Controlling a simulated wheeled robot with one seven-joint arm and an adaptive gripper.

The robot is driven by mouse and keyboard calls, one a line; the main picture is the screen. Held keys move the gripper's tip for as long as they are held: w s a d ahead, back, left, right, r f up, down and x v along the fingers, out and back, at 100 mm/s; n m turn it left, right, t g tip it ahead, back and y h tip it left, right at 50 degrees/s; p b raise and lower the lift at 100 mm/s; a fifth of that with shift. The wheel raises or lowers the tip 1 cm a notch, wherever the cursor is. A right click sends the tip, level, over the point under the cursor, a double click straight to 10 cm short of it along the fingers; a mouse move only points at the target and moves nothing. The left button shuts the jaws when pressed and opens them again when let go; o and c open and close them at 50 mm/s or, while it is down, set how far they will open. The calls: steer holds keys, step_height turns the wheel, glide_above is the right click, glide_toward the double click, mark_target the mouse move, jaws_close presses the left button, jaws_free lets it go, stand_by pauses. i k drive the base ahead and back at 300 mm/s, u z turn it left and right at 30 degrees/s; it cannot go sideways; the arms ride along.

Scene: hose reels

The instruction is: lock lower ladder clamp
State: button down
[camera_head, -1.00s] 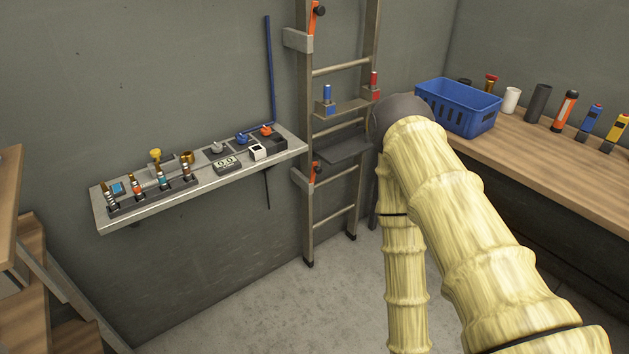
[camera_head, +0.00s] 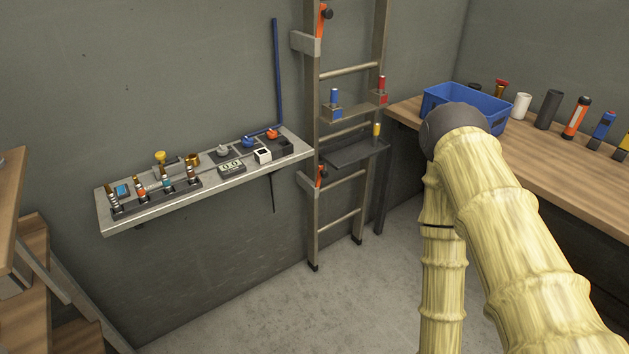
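The metal ladder (camera_head: 314,220) stands against the back wall. The lower ladder clamp (camera_head: 320,177) is an orange lever with a dark knob on the left rail, beside a grey bracket (camera_head: 305,182). It is too small to tell whether it is locked. A similar upper clamp (camera_head: 322,20) sits higher on the same rail, above another grey bracket (camera_head: 306,43). My arm, in pale yellow ribbed covers, stands to the right of the ladder, apart from it in the picture. My gripper is not visible; the arm's lower section runs out of the bottom edge.
A dark shelf (camera_head: 352,154) on the ladder holds a yellow cylinder (camera_head: 377,129). A wall shelf (camera_head: 128,222) with fittings is left of the ladder. A wooden bench (camera_head: 570,170) with a blue basket (camera_head: 437,97) is at right. The floor (camera_head: 290,310) before the ladder is clear.

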mark_target(320, 174)
steer(key=i, duration=0.95)
steer(key=z, duration=0.05)
